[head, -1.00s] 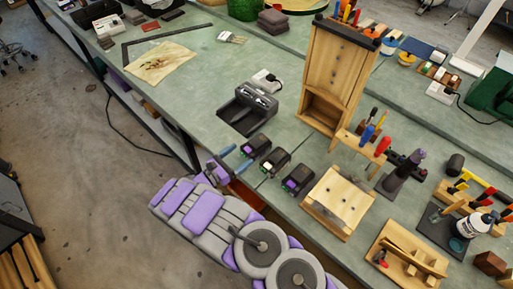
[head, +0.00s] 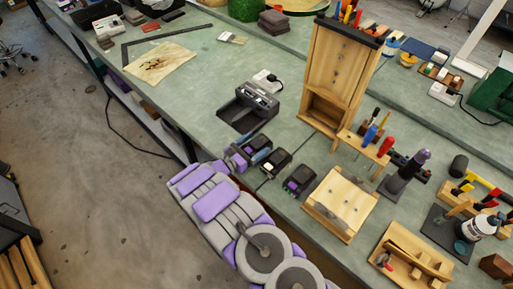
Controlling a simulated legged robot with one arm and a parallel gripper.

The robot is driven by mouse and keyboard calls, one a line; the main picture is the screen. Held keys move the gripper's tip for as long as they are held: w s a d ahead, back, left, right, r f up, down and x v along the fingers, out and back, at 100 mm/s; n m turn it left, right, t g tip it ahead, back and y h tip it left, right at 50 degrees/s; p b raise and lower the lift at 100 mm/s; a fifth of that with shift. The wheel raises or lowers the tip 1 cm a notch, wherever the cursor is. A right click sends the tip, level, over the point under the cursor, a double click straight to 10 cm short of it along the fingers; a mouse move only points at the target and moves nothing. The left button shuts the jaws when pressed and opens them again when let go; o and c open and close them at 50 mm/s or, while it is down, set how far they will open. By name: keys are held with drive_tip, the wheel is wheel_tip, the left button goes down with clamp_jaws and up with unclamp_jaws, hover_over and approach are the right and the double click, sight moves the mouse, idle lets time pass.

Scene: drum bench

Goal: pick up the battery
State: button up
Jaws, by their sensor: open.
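Three dark battery packs stand in a row near the front edge of the bench. The left battery (head: 260,142) is partly hidden by my gripper (head: 250,152). The middle battery (head: 275,164) has a pale front patch, and the right battery (head: 300,181) has a purple patch. My gripper is open, with its fingers reaching around or just over the left battery. I cannot tell whether they touch it. A black charger (head: 249,106) sits just behind the left battery.
A tall wooden cabinet (head: 337,72) stands behind the batteries. A wooden block (head: 340,203) lies to their right, with a screwdriver rack (head: 363,146) behind it. The green bench top (head: 205,90) is clear left of the charger.

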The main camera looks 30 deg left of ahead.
drive_tip(key=c, duration=1.1)
